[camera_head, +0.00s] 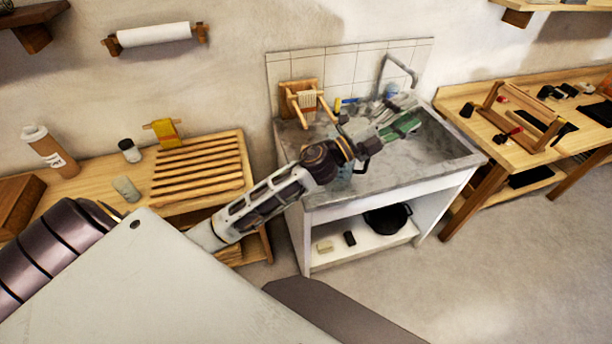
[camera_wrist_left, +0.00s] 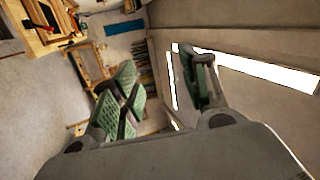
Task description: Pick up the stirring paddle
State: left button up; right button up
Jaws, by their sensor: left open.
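I cannot make out the stirring paddle for certain in either view. My left gripper (camera_head: 408,113) is over the sink basin (camera_head: 440,140), its green-padded fingers spread with nothing between them. In the left wrist view the left gripper (camera_wrist_left: 162,84) also shows two separate fingers with an empty gap. Small yellow and blue handles (camera_head: 345,101) stand at the back of the sink, partly behind the arm. My right gripper is not in view.
A wooden rack (camera_head: 303,97) stands at the sink's back left corner. A slatted bench (camera_head: 198,165) with bottles is at left. A workbench (camera_head: 520,155) with a wooden frame and tools is at right. A dark pot (camera_head: 388,218) sits on the shelf under the sink. The right floor is clear.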

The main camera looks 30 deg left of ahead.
pick_arm(q)
jog(key=s+d+r+m+g+h, duration=0.1)
jog(key=s+d+m+g+h, duration=0.1)
jog(key=d+m+g+h, duration=0.4)
jog(key=m+g+y, duration=1.2)
jog(key=m+y, duration=0.2)
jog(key=y, duration=0.6)
send_over(306, 147)
notch_tip(306, 147, down, 9)
jog(key=shift+f, duration=0.1)
jog(key=shift+d, duration=0.1)
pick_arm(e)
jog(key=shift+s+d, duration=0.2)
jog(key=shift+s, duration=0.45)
pick_arm(q)
jog(key=shift+f, duration=0.1)
jog(key=shift+f+p, duration=0.6)
jog(key=shift+f, duration=3.6)
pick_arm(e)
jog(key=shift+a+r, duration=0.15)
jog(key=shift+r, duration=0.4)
